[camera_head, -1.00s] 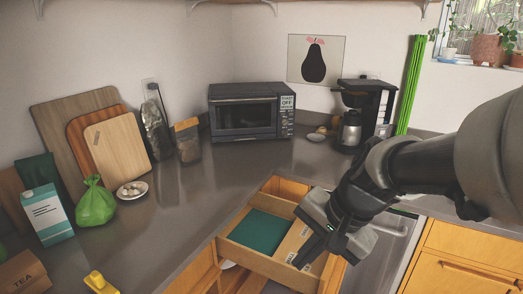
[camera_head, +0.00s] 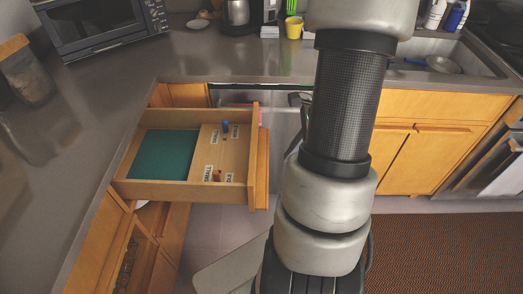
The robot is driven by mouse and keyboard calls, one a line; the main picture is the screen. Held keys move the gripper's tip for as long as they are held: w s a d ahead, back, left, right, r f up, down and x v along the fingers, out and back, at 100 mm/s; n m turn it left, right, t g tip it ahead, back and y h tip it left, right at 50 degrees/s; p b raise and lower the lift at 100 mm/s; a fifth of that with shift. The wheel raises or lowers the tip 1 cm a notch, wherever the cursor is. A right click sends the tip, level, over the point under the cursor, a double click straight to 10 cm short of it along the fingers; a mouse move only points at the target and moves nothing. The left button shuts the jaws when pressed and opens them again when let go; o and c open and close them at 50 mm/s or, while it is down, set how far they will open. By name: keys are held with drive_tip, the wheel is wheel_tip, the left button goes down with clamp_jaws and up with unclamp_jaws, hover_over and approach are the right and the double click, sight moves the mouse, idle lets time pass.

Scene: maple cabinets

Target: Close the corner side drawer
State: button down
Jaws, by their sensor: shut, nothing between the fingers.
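The corner side drawer (camera_head: 258,150) stands pulled out under the counter corner, left of my arm. Its wooden box is open at the top. My arm runs down the middle of the view and hides part of the floor and cabinets. I cannot make out my gripper.
An open cabinet space (camera_head: 135,255) lies below the drawer at the left. A grey dishwasher front (camera_head: 275,125) stands behind my arm. Cabinets (camera_head: 445,140) and a sink (camera_head: 435,55) are at the right. A brown rug (camera_head: 440,255) covers the floor at lower right.

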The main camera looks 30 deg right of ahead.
drive_tip(key=b, duration=0.3)
approach(264, 185)
wheel_tip(264, 185, down, 3)
drive_tip(key=shift+w+a+r, duration=0.25)
drive_tip(key=shift+w+a, duration=0.05)
drive_tip(key=shift+a, duration=0.25)
drive_tip(key=shift+w+a+r, duration=0.25)
drive_tip(key=shift+a, duration=0.3)
drive_tip(key=shift+w+a, duration=0.4)
drive_tip(key=shift+a, duration=0.15)
drive_tip(key=w+a+p, duration=0.4)
drive_tip(key=w+a, duration=0.3)
drive_tip(key=a, duration=0.3)
drive_tip(key=w+a+p, duration=0.3)
drive_tip(key=w+a, duration=0.4)
drive_tip(key=a, duration=0.4)
drive_tip(key=w+a+p, duration=0.4)
drive_tip(key=w+a, duration=0.3)
drive_tip(key=a, duration=0.4)
drive_tip(key=shift+w+a+r+p, duration=0.1)
drive_tip(key=shift+w+p, duration=0.2)
drive_tip(key=shift+w, duration=0.05)
drive_tip(key=shift+w+a, duration=0.35)
drive_tip(key=shift+a, duration=0.1)
drive_tip(key=shift+d, duration=0.2)
